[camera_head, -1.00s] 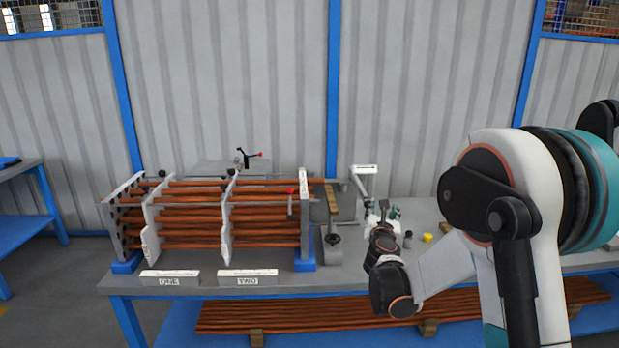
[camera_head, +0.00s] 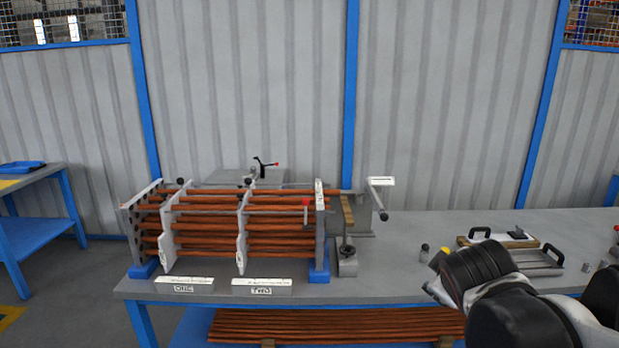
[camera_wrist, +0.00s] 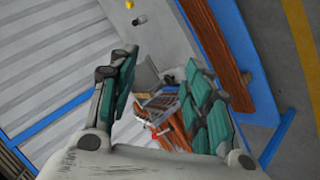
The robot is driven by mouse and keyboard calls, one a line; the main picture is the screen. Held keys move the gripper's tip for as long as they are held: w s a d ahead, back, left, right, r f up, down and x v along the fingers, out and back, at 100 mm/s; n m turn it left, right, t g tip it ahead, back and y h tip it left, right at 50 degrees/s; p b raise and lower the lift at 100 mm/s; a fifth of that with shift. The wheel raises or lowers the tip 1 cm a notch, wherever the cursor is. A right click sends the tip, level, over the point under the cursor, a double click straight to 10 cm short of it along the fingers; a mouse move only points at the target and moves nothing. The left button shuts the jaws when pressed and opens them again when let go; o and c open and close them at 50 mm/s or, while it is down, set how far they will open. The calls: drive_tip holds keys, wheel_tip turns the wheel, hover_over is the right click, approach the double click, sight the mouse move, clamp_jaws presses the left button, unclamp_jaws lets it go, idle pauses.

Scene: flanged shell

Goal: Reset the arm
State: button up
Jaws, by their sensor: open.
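My arm (camera_head: 545,305) reaches in from the lower right of the head view, folded low in front of the bench. My gripper is not clearly visible there. In the wrist view my gripper (camera_wrist: 163,92) is open, with its two green-padded fingers apart and nothing between their tips. Beyond the fingers in that view lies the tube assembly (camera_wrist: 172,122), at a distance and tilted in the picture. In the head view the assembly of copper-coloured tubes (camera_head: 205,227) with upright grey plates stands on the bench, apart from my arm.
The grey bench (camera_head: 400,265) runs across the head view. Two labelled blocks, ONE (camera_head: 185,286) and TWO (camera_head: 262,288), sit at its front. A tray with handles (camera_head: 530,262) and small cylinders lie on the right, close to my arm. Long tubes (camera_head: 330,326) lie on the lower shelf.

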drive_tip(key=s+a+f+m+g+y, duration=0.1)
drive_tip(key=s+a+f+m, duration=0.1)
drive_tip(key=s, duration=0.5)
drive_tip(key=s+a+f+m+g+y, duration=0.1)
drive_tip(key=s+a+f+m+y, duration=0.1)
drive_tip(key=s, duration=0.6)
drive_tip(key=a+f+m, duration=0.1)
drive_tip(key=a+m, duration=0.1)
drive_tip(key=m, duration=0.1)
drive_tip(key=shift+a+f+m+g+y, duration=0.25)
drive_tip(key=shift+a+m+g+y, duration=0.05)
